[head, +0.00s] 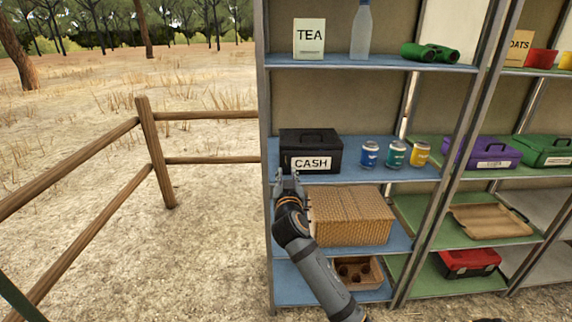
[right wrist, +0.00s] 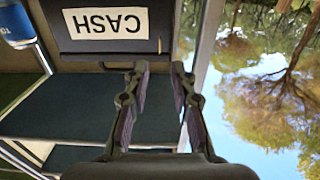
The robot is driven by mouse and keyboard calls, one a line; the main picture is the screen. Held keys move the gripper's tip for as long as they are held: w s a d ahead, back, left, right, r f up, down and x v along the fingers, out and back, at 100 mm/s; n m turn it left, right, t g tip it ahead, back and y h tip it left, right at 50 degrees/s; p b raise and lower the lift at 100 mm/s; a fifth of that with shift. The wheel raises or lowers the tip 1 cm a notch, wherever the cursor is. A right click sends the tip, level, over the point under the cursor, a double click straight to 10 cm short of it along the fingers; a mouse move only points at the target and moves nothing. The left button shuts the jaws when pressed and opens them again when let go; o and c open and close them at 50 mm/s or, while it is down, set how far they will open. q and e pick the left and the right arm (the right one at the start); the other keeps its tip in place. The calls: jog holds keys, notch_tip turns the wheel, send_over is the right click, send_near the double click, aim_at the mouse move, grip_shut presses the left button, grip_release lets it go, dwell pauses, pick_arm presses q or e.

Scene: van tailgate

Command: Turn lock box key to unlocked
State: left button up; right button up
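The black lock box (head: 311,142) labelled CASH stands on the blue middle shelf (head: 350,175), with its handle on top. In the right wrist view, which is upside down, the box (right wrist: 70,40) fills the top. A small brass-coloured key (right wrist: 160,46) shows on its front beside the label. I cannot make the key out in the head view. My right gripper (head: 288,175) is in front of the box's lower left corner. In the wrist view its fingers (right wrist: 159,70) are apart and empty, with the key beyond the gap between them. My left gripper is not in view.
Several small cans (head: 396,155) stand right of the box. A wicker basket (head: 350,216) sits on the shelf below, under the box. The shelf unit's left post (head: 264,120) is close to my right gripper. A wooden fence (head: 157,150) and open ground lie left.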

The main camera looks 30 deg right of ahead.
jog(key=x, duration=0.8)
jog(key=shift+w+d, duration=0.15)
jog(key=shift+w, duration=0.15)
jog(key=shift+f, duration=0.1)
grip_shut()
